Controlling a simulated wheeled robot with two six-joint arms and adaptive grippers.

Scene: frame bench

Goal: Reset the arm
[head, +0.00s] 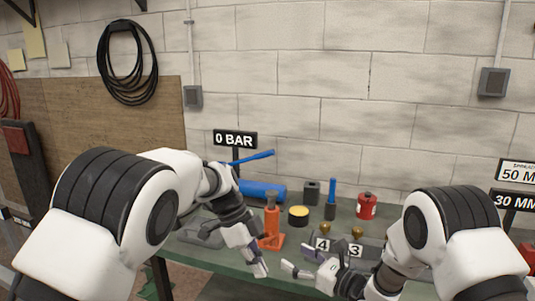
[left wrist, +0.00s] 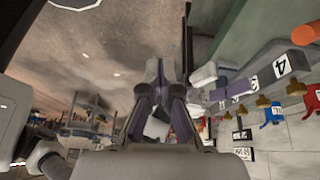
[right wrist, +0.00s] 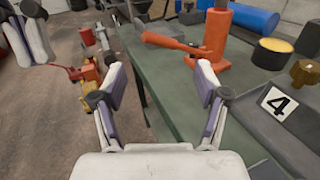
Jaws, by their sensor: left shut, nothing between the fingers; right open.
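My left gripper (head: 260,268) hangs at the front edge of the green bench (head: 205,262), just left of my right gripper. In the left wrist view its fingers (left wrist: 162,75) are together with nothing between them. My right gripper (head: 305,262) is in front of the numbered block on the bench, pointing left. In the right wrist view its fingers (right wrist: 158,82) stand wide apart and hold nothing. The bench's front edge shows beyond the gap between them. Both arms reach forward, bent, and the two grippers are close together but apart.
An orange jack (head: 271,225) stands behind the grippers, near a blue cylinder (head: 262,191) and a yellow-topped puck (head: 298,216). A block with plates 4 (head: 322,244) and 3 carries brass knobs. A red canister (head: 366,207) stands farther back. A sign reads 0 BAR (head: 235,139).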

